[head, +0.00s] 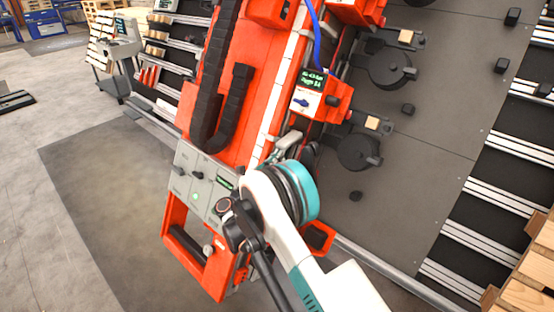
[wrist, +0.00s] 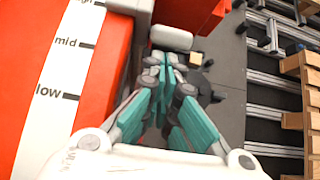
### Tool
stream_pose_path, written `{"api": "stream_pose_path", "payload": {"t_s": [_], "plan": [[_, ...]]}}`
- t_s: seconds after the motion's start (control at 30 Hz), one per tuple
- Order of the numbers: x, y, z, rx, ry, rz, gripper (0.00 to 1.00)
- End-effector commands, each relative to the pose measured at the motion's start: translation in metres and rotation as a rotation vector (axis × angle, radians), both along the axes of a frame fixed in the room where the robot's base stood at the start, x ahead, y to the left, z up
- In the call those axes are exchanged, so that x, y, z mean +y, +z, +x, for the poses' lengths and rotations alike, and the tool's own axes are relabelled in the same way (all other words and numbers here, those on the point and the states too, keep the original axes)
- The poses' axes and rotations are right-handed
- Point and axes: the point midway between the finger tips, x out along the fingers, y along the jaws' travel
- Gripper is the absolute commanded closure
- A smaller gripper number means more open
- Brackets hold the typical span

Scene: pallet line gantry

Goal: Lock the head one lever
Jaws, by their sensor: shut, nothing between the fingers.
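My gripper (wrist: 160,70) has grey and teal fingers closed together, with nothing between them. A pale grey rounded block (wrist: 172,38), which looks like a lever handle, sits just beyond the fingertips in the wrist view. I cannot tell whether they touch. In the head view my arm's white and teal wrist hides most of the gripper, and a grey lever-like part (head: 288,143) shows just above it. An orange head unit (head: 335,103) with a small green-lettered screen is above that on the gantry. I cannot read which head it is.
A white scale marked low and mid (wrist: 70,70) runs along the orange gantry face. A grey control panel (head: 197,180) is left of my wrist. Dark round fixtures (head: 358,152) line the grey plate to the right. Wooden pallets (head: 530,285) stand at the lower right. Open floor lies left.

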Motion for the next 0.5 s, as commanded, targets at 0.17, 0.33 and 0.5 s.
{"api": "stream_pose_path", "payload": {"t_s": [0.17,0.33,0.5], "plan": [[0.0011,0.0051,-0.0015,0.046,0.0,0.036,1.0],[0.0021,0.0073,-0.0025,0.078,0.001,0.062,1.0],[0.0031,0.01,-0.0035,0.118,0.001,0.092,1.0]]}}
